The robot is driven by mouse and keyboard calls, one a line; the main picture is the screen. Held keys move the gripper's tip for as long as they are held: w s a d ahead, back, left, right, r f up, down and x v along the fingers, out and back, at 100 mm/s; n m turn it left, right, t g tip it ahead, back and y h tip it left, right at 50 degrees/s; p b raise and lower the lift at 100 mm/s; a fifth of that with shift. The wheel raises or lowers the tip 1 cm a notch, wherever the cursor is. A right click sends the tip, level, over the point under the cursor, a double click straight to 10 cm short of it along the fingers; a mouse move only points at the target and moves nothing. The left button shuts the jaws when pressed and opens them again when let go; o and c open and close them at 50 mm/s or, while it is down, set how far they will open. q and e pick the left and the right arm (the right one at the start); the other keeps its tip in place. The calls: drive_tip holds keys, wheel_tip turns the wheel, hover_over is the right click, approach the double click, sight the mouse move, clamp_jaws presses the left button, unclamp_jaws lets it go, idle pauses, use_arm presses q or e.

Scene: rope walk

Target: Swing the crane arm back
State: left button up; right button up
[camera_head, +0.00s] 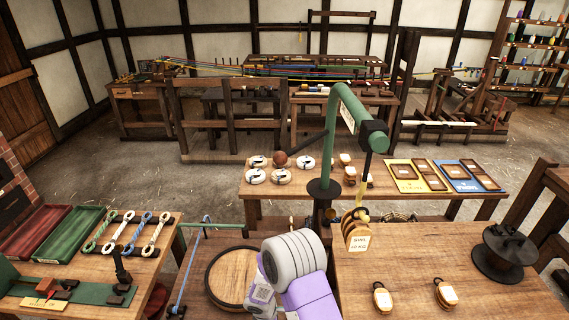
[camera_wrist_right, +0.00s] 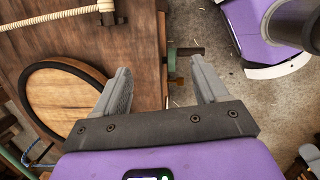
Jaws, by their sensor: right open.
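The green crane arm (camera_head: 352,110) rises from a post on a dark round foot and bends toward the right front. A dark handle bar (camera_head: 309,145) runs from it to the left and ends in a red-brown ball (camera_head: 281,158). A wooden pulley block (camera_head: 357,236) with an SWL tag hangs from its tip over the front bench. My right gripper (camera_wrist_right: 161,88) is open and empty in the right wrist view, by a wooden top's edge. No crane part is clearly seen there. My purple and grey arm stands in the head view, its fingers hidden. My left gripper is not in view.
A round wooden lid (camera_head: 232,272) lies left of my arm and shows in the wrist view (camera_wrist_right: 62,105). Two small blocks (camera_head: 382,298) and a dark spool (camera_head: 503,254) stand on the right bench. White and wooden blocks sit on the bench (camera_head: 450,203) behind.

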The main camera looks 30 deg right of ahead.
sight(282, 157)
drive_tip(key=w+d+r+n+t+h+p, duration=0.1)
drive_tip(key=w+d+r+n+t+h, duration=0.2)
drive_tip(key=w+r, duration=0.4)
drive_tip(key=w+d+r+n+h+p, duration=0.25)
drive_tip(key=w+d+r, duration=0.3)
drive_tip(key=r, duration=0.35)
drive_tip(key=w+d+r+n+t+h, duration=0.1)
drive_tip(key=w+r+t+h, duration=0.1)
drive_tip(key=r, duration=0.7)
drive_tip(key=w+d+r+n+t+h+p, duration=0.1)
drive_tip(key=w+r+h, duration=0.2)
drive_tip(key=r, duration=0.6)
drive_tip(key=w+d+r+n+t+h, duration=0.1)
drive_tip(key=w+r+t+h, duration=0.1)
drive_tip(key=r, duration=0.8)
drive_tip(key=shift+w+d+t+h+p, duration=0.2)
drive_tip(key=shift+w+h, duration=0.1)
drive_tip(key=shift+w, duration=0.2)
drive_tip(key=shift+w+d+t+h+p, duration=0.1)
drive_tip(key=shift+w+h+p, duration=0.15)
drive_tip(key=shift+w, duration=0.25)
drive_tip(key=p+x, duration=0.1)
drive_tip(key=x, duration=0.5)
drive_tip(key=shift+w+d, duration=0.25)
drive_tip(key=shift+d, duration=0.15)
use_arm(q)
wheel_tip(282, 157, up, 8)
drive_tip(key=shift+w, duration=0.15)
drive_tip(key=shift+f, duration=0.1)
